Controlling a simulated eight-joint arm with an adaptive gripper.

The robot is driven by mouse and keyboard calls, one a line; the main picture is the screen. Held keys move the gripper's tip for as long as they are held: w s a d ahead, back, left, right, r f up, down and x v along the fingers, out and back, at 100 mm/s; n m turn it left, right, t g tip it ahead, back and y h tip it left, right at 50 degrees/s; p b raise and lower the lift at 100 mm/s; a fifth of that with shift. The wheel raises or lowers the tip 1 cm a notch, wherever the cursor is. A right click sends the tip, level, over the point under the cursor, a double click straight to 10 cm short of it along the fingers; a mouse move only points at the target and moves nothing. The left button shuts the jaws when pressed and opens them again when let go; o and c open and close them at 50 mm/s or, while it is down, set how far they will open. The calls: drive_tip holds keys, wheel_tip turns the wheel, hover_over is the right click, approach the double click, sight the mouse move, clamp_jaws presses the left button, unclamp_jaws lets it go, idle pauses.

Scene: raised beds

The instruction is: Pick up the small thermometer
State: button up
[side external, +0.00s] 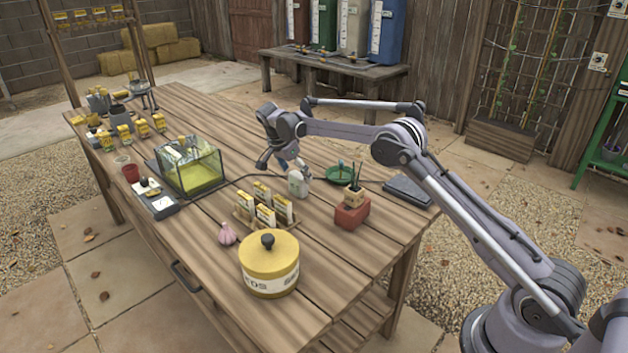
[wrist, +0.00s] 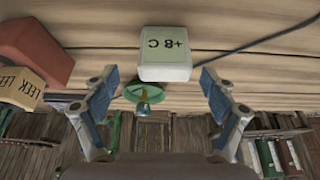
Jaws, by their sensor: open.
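The small thermometer (wrist: 166,68) is a white, rounded block with "+8 C" on its pale green face. In the wrist view it sits at upper middle, just beyond my fingertips and centred between them. In the side view the small thermometer (side external: 296,184) stands on the wooden table, close to my gripper (side external: 283,164). My gripper is open and empty, and its two blue-grey fingers show spread apart in the wrist view (wrist: 160,80). I see no contact between the fingers and the thermometer.
A green dish (side external: 339,175), a red block (side external: 350,217) and a dark flat case (side external: 408,192) lie to its right. Seed packets (side external: 264,214), a yellow lidded pot (side external: 270,275) and a garlic bulb (side external: 227,234) stand nearer. A glass tank (side external: 190,172) is left. A dark cable crosses the table.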

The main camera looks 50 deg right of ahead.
drive_tip(key=shift+w+d+x, duration=0.15)
drive_tip(key=shift+x, duration=1.4)
drive_tip(key=shift+w+d+x, duration=0.1)
drive_tip(key=shift+w+x, duration=0.05)
drive_tip(key=shift+x, duration=1.45)
drive_tip(key=shift+r, duration=0.1)
drive_tip(key=c, duration=1.3)
